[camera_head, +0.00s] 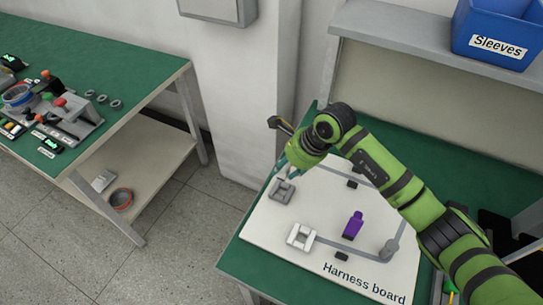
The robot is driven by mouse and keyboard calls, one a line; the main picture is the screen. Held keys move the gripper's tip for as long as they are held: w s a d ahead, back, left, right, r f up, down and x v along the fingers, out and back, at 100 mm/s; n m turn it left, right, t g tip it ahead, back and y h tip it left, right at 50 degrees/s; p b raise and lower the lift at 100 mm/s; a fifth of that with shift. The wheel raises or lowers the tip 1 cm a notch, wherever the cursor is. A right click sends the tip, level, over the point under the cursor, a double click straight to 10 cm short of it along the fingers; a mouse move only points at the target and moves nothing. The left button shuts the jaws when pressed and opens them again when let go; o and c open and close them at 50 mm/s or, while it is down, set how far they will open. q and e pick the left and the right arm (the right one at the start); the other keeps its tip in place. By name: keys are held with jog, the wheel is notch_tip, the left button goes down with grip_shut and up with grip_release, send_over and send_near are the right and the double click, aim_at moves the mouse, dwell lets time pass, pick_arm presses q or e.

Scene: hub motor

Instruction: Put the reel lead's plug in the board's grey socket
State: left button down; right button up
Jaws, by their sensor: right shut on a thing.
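The harness board (320,265) is a white panel lying on a green table. The grey socket (282,190) stands near its left edge, with a white socket (301,237) nearer the front. My right gripper (288,170) is low over the board, just above and behind the grey socket. It is shut on what seems to be the reel lead's plug, which the fingers and the wrist mostly hide. I cannot tell whether the plug touches the socket. The lead cannot be made out. My left gripper is not in view.
A purple piece (353,225) and a grey round post (389,248) stand on the board, with small dark blocks. A blue Sleeves bin (497,32) sits on the shelf behind. A second green table (100,55) at left carries several parts. Floor between the tables is clear.

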jog(key=shift+d+f+b, duration=0.1)
jog(key=shift+f+b, duration=0.35)
jog(key=shift+f, duration=0.25)
jog(key=shift+f+b, duration=1.25)
jog(key=shift+f, duration=0.95)
jog(key=shift+f, duration=0.15)
jog(key=shift+f+b, duration=0.1)
jog(key=shift+b, duration=0.4)
jog(key=shift+f+b, duration=1.1)
jog(key=shift+b, duration=0.2)
jog(key=o, duration=1.3)
jog(key=shift+o, duration=0.2)
